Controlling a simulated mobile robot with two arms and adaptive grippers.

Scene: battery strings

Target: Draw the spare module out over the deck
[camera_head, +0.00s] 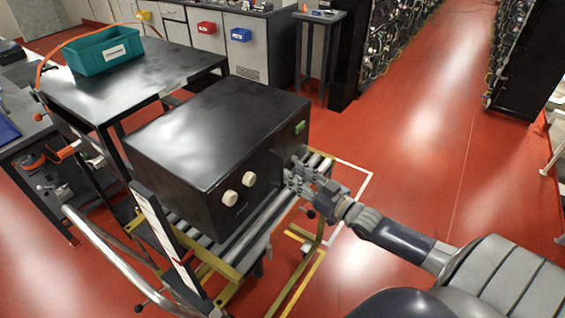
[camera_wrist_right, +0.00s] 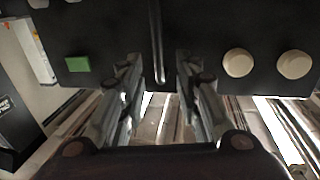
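The spare module, a large black box (camera_head: 215,140), sits on the roller deck (camera_head: 262,222) of a yellow-framed cart. Its face toward my right arm has two cream knobs (camera_head: 239,189) and a green label (camera_head: 300,127). My right gripper (camera_head: 291,172) is at that face, between the knobs and the label. In the wrist view, the fingers of my right gripper (camera_wrist_right: 158,70) are apart, one on each side of a narrow upright handle (camera_wrist_right: 157,45). Gaps show between the fingers and the handle. My left gripper is not in view.
A dark table (camera_head: 165,72) with a teal bin (camera_head: 103,50) stands behind the cart. The cart's curved metal push handle (camera_head: 110,255) is at the lower left. Battery racks (camera_head: 390,40) stand at the back right. Red floor (camera_head: 420,140) is clear to the right.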

